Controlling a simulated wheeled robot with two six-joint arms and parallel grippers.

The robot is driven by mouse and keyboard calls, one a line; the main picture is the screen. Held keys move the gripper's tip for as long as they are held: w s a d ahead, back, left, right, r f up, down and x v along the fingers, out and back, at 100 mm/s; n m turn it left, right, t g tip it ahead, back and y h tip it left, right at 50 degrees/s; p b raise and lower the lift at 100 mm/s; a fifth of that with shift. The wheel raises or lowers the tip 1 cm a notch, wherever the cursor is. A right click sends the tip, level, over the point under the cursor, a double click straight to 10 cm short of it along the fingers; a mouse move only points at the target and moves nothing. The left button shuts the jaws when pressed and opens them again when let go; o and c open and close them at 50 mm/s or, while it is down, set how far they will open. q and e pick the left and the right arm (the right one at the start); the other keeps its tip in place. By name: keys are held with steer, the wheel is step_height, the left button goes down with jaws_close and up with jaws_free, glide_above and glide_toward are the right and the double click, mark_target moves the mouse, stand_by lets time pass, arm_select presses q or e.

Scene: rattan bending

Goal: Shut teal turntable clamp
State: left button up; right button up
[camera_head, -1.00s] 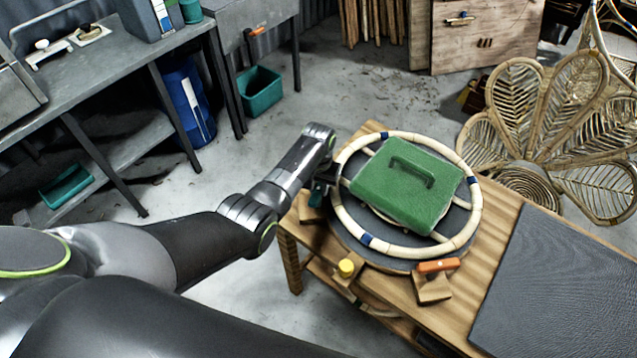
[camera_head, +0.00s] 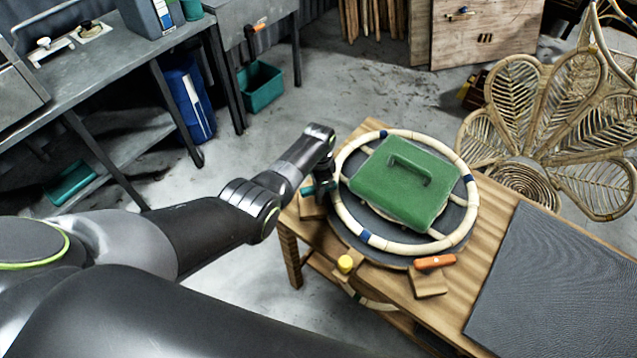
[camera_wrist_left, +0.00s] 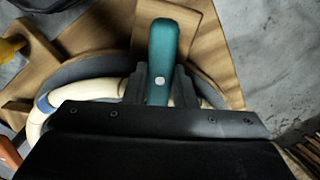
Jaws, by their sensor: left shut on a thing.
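The teal turntable clamp (camera_wrist_left: 165,45) shows as a teal lever in the left wrist view, with a small pale round spot on it. My left gripper (camera_wrist_left: 162,88) is shut on this lever, one dark finger on each side. In the head view my left gripper (camera_head: 324,180) is at the left edge of the turntable (camera_head: 343,236), and the teal clamp is mostly hidden behind it. A rattan ring (camera_head: 345,215) with blue bands lies on the turntable, under a green weight block (camera_head: 400,190) with a handle. My right gripper is not in view.
An orange-handled clamp (camera_head: 435,262) on a wooden block and a yellow knob (camera_head: 345,264) stand at the turntable's near edge. A dark mat (camera_head: 560,280) covers the wooden table's right part. A woven rattan piece (camera_head: 560,130) stands behind the table.

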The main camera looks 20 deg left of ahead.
arm_select(q)
steer(key=shift+m, duration=0.9)
steer(key=o, duration=1)
